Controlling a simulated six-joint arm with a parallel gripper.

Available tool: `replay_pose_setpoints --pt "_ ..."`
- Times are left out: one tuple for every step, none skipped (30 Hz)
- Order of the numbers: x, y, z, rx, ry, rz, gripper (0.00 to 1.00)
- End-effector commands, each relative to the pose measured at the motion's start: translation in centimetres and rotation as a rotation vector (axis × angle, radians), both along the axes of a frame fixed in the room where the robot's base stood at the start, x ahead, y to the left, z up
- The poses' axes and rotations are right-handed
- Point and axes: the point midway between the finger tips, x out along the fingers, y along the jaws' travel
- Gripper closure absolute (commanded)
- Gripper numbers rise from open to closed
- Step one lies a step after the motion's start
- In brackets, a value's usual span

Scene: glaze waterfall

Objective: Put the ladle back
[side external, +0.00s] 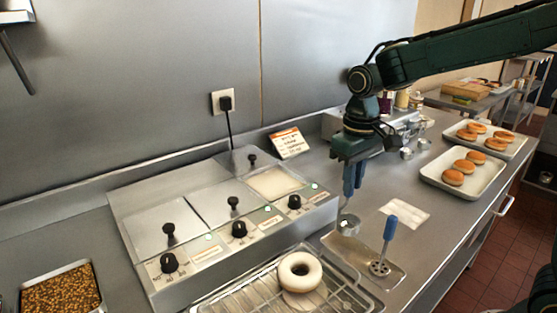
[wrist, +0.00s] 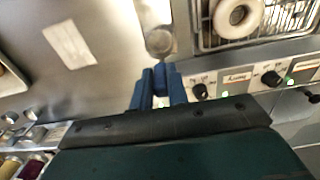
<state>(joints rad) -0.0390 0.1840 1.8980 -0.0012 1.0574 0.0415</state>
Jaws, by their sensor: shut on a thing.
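My gripper (side external: 353,186) points down over the counter, right of the glaze warmer (side external: 225,235). It is shut on the blue handle of the ladle, whose round metal cup (side external: 348,225) hangs below the fingers. In the wrist view my gripper (wrist: 159,88) shows its blue fingers around the handle, with the ladle cup (wrist: 159,41) beyond. The cup appears over the back edge of a shallow metal tray (side external: 335,244); I cannot tell whether it touches. A second blue-handled tool (side external: 390,228) stands upright in that tray. The warmer's right well (side external: 275,182) is open and holds pale glaze.
A white-glazed doughnut (side external: 300,272) sits on a wire rack (side external: 240,299) in front of the warmer. A white cloth or paper (side external: 405,214) lies right of my gripper. Trays of plain doughnuts (side external: 489,182) stand further right. Two warmer wells have knobbed lids (side external: 165,228).

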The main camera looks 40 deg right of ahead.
Motion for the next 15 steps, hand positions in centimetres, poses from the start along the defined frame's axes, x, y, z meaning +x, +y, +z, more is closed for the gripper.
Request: replay_pose_setpoints --pt "0.0 0.0 0.0 0.0 0.0 0.0 1.0" --pt "0.0 0.0 -0.1 0.0 0.0 0.0 1.0" --pt "0.0 0.0 -0.3 0.0 0.001 0.0 1.0" --pt "0.0 0.0 -0.5 0.0 0.002 0.0 1.0" --pt "0.0 0.0 -0.7 0.0 0.002 0.0 1.0" --pt "0.0 0.0 -1.1 0.0 0.002 0.0 1.0" --pt "-0.1 0.0 -1.4 0.0 0.003 0.0 1.0" --pt "-0.1 0.0 -1.8 0.0 0.003 0.0 1.0" --pt "-0.1 0.0 -2.3 0.0 0.003 0.0 1.0" --pt "-0.1 0.0 -2.7 0.0 0.004 0.0 1.0" --pt "0.0 0.0 -3.0 0.0 0.003 0.0 1.0" --pt "-0.1 0.0 -3.4 0.0 0.003 0.0 1.0" --pt "-0.1 0.0 -3.7 0.0 0.003 0.0 1.0" --pt "-0.1 0.0 -3.9 0.0 0.002 0.0 1.0" --pt "-0.1 0.0 -4.1 0.0 0.001 0.0 1.0"
